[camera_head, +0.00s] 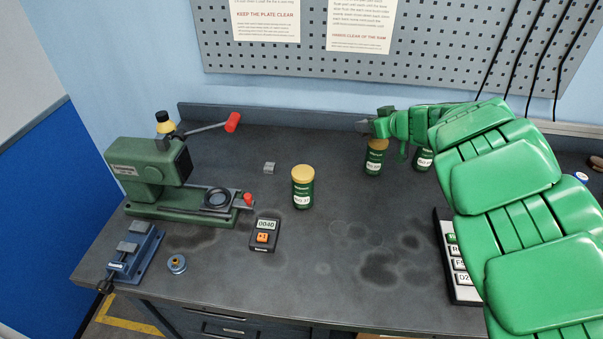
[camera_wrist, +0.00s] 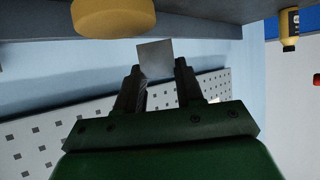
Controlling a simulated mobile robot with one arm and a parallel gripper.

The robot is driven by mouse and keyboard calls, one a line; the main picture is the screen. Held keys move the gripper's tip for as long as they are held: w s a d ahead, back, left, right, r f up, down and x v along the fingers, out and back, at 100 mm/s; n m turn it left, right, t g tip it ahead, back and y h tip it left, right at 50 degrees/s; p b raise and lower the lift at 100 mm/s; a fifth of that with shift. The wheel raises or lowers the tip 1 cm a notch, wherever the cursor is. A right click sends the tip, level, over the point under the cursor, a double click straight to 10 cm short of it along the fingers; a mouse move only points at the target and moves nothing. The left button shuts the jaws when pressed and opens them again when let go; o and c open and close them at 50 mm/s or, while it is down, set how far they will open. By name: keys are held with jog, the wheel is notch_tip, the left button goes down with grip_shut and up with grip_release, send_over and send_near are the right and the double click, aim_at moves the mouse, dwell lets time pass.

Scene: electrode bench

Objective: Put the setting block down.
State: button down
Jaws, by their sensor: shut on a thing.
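My gripper (camera_head: 366,126) is at the back right of the bench, above and beside the jars, pointing left. In the wrist view my gripper (camera_wrist: 157,70) is shut on a plain grey square block (camera_wrist: 155,52), which I take to be the setting block. It sticks out past the fingertips. In the head view only a small grey end shows at the fingers.
A yellow-lidded jar (camera_head: 303,188) stands mid-bench; two more stand under my arm. The green press (camera_head: 150,172), red-tipped lever, blue fixture (camera_head: 135,252) and a meter (camera_head: 265,234) are at left. A labelled rack (camera_head: 463,290) is at right. The front middle is clear.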

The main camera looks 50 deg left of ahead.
jog(key=s+a+f+n+g, duration=0.1)
jog(key=s+a+n+g, duration=0.25)
jog(key=s, duration=0.45)
jog(key=s+a+f+n+g, duration=0.2)
jog(key=s+a, duration=0.3)
jog(key=s, duration=0.3)
jog(key=shift+h, duration=0.4)
jog(key=shift+w+f, duration=0.1)
jog(key=shift+f, duration=4.6)
jog(key=shift+f, duration=0.1)
jog(key=c, duration=0.7)
grip_release()
jog(key=shift+v, duration=0.95)
jog(key=v, duration=1)
jog(key=shift+w, duration=0.1)
